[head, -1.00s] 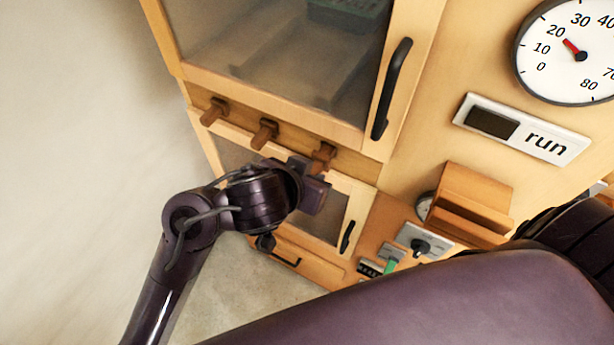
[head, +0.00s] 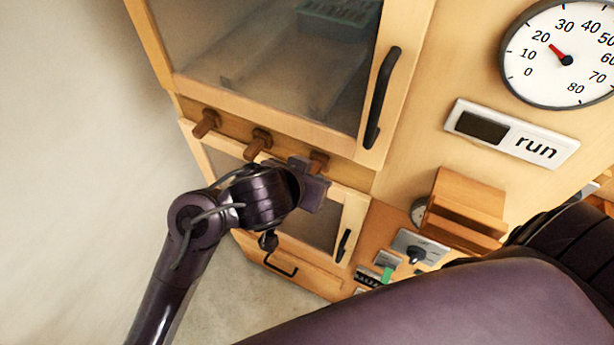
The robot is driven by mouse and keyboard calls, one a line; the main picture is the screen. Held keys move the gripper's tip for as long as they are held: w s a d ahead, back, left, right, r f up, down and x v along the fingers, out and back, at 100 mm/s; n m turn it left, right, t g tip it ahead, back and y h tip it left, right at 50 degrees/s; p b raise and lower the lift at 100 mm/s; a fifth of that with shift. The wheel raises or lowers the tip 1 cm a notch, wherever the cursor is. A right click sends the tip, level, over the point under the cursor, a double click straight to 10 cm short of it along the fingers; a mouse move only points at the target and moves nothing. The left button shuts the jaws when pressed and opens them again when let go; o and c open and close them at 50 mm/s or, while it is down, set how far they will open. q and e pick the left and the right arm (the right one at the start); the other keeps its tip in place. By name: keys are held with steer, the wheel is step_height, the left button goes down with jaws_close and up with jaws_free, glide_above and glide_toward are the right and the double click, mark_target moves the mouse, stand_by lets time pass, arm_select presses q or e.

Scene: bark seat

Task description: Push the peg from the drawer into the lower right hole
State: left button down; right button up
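The low wooden drawer (head: 300,280) has a black bar handle (head: 280,266) and sits at the bottom of the cabinet; I cannot tell whether it is shut. No loose peg and no lower right hole can be made out. My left gripper (head: 313,187) is at the front of the lower cabinet door, just below the rightmost brown wooden knob (head: 318,161), partly overlapping it in the picture. Its fingers are hidden or too dark to tell open from shut. My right arm fills the lower right; its gripper is out of view.
A glazed upper door (head: 270,80) has a black handle (head: 382,98). Two more wooden knobs (head: 206,123) (head: 258,143) stick out. To the right are a dial gauge (head: 566,60), a run panel (head: 512,136), a wooden bracket (head: 465,212) and a switch (head: 416,255). Floor at left is clear.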

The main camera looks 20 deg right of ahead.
stand_by(0.3)
arm_select(q)
steer(key=c, duration=1.2)
jaws_free()
steer(key=p+v, duration=0.3)
steer(key=v, duration=0.4)
steer(key=a+f+n+g+y+b, duration=0.1)
steer(key=a+f+n+g+b, duration=0.3)
steer(key=f, duration=1.7)
steer(key=a+f+n+t+b, duration=0.15)
steer(key=a+f, duration=0.35)
steer(key=f, duration=1.6)
steer(key=s+a+f+n+g+y+b, duration=0.1)
steer(key=s+a+f+y, duration=0.1)
steer(key=s+a+f, duration=0.6)
steer(key=s+a+f+n+y+b, duration=0.1)
steer(key=s+a+f+b, duration=0.15)
steer(key=a+f, duration=0.55)
steer(key=s+a+f+y, duration=0.1)
steer(key=s+a+f, duration=0.4)
steer(key=s, duration=0.2)
steer(key=s+a+f+g+y, duration=0.1)
steer(key=s+a+f+y, duration=0.1)
steer(key=s+a+f, duration=0.3)
steer(key=s, duration=0.3)
steer(key=shift+s+a+f+b, duration=0.3)
steer(key=shift+b, duration=0.05)
